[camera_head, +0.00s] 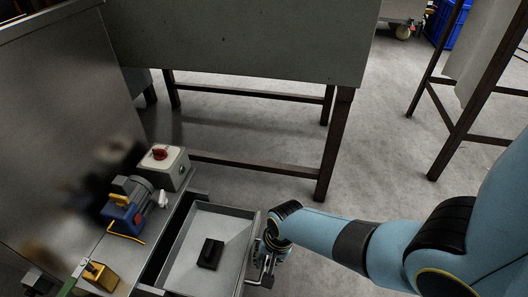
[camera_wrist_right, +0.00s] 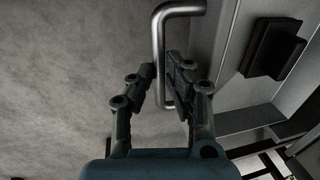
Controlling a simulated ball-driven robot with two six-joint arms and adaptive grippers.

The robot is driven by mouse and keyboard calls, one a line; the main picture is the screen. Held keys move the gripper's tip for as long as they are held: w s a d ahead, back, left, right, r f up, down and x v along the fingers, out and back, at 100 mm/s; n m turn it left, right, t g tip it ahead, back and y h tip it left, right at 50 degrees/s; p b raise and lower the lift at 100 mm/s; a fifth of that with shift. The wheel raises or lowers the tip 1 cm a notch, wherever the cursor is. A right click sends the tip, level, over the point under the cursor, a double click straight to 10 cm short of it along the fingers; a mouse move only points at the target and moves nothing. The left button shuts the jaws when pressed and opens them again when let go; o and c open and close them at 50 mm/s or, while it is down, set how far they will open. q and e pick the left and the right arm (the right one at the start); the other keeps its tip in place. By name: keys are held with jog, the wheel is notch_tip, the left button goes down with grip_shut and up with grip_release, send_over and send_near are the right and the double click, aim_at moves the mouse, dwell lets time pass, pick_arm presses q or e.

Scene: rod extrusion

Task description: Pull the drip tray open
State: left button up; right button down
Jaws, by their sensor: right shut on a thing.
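The drip tray (camera_head: 232,232) is a shallow grey metal tray at the bottom centre of the head view. It stands out from the machine beside a dark gap. In the right wrist view the tray (camera_wrist_right: 232,60) is at the upper right, with its bent metal handle (camera_wrist_right: 159,38) on the near side. My right gripper (camera_head: 264,258) is at the tray's right side in the head view. In the right wrist view the gripper (camera_wrist_right: 164,80) has its fingers on both sides of the handle bar and is shut on it. My left gripper is not in view.
A black block (camera_head: 210,253) lies in the tray. A blue motor unit (camera_head: 127,207), a grey box with a red knob (camera_head: 168,166) and a yellow part (camera_head: 101,275) sit on the machine to the left. A table (camera_head: 240,50) stands behind. Bare floor (camera_head: 330,255) lies right of the tray.

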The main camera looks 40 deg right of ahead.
jog(key=shift+s, duration=0.1)
jog(key=c, duration=1.3)
grip_release()
jog(key=shift+c, duration=0.2)
jog(key=shift+r, duration=0.1)
notch_tip(320, 180, up, 12)
jog(key=s+d, duration=0.1)
jog(key=shift+s+d+f, duration=0.25)
jog(key=shift+s, duration=0.1)
